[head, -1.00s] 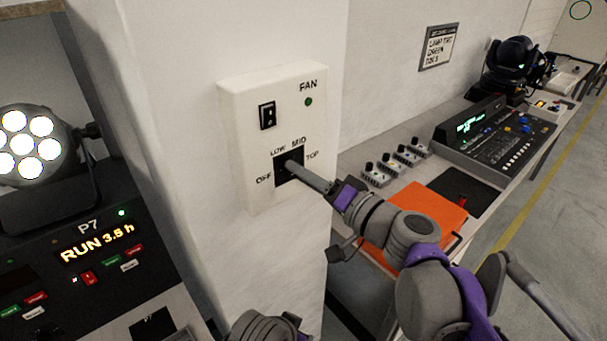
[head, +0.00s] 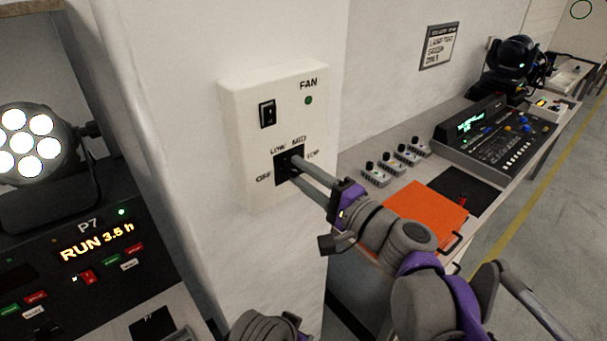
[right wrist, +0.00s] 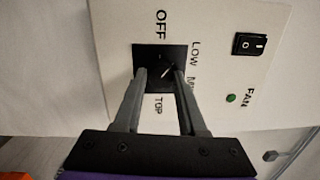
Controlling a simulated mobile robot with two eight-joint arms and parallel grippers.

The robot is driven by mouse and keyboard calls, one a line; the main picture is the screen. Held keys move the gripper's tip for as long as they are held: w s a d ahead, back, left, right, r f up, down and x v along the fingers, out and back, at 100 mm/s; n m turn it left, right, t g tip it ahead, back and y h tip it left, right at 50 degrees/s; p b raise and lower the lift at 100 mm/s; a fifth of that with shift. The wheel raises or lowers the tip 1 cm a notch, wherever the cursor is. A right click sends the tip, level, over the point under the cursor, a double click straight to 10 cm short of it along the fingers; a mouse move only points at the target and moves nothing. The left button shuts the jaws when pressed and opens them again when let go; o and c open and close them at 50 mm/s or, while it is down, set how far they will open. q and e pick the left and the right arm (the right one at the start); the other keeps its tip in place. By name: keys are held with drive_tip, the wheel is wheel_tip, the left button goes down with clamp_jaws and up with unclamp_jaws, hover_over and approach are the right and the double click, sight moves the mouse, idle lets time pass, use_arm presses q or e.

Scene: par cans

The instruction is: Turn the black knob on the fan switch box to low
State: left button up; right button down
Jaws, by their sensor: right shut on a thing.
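The white fan switch box (head: 240,130) is on the pillar, with a rocker switch (head: 267,113), a green lamp (head: 309,100) and the labels OFF, LOW, MID and TOP around a black square plate. The black knob (right wrist: 165,70) sits on that plate between my fingertips, largely hidden in the head view. In the right wrist view its white mark slants towards the LOW side; its exact setting is hard to tell. My right gripper (head: 291,170) is shut on the knob, one finger on each side. My left gripper is not in view.
A bench at right holds several small knob boxes (head: 407,155), an orange folder (head: 425,208) and a control desk (head: 497,135). The pillar front around the box is clear.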

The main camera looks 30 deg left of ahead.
drive_tip(key=shift+m, duration=2.3)
drive_tip(key=shift+t, duration=0.3)
drive_tip(key=shift+c, duration=2.4)
unclamp_jaws()
drive_tip(key=b+v, duration=0.1)
drive_tip(key=v, duration=1)
drive_tip(key=shift+f, duration=0.15)
